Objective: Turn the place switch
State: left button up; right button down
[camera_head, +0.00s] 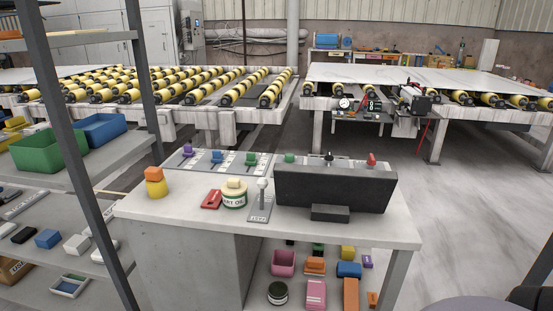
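A grey control box (349,164) stands at the right of the desk, with a dark front face. A black knob (329,157) and a red knob (371,159) stick up from its top. A lever with a pale ball top (262,184) stands upright on a small labelled plate left of the box. Purple (188,150), blue (216,156) and green (251,158) knobs stand on a labelled strip at the desk's back edge. The labels are too small to read, so I cannot tell which is the place switch. Neither gripper is in view.
The desk (180,207) also holds a yellow and orange object (155,184), a red item (211,199) and a round labelled tin (234,195). A shelf rack (88,170) with bins stands at the left. Roller conveyors lie behind. Floor is clear at right.

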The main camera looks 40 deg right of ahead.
aim_at(329, 158)
jog(key=l+z, duration=0.1)
jog(key=z, duration=3.45)
jog(key=i, duration=0.5)
jog(key=i+l, duration=0.15)
jog(key=i, duration=0.4)
jog(key=i+u, duration=1.2)
jog(key=i+l+u, duration=0.1)
jog(key=i+u, duration=0.35)
jog(key=i, duration=0.15)
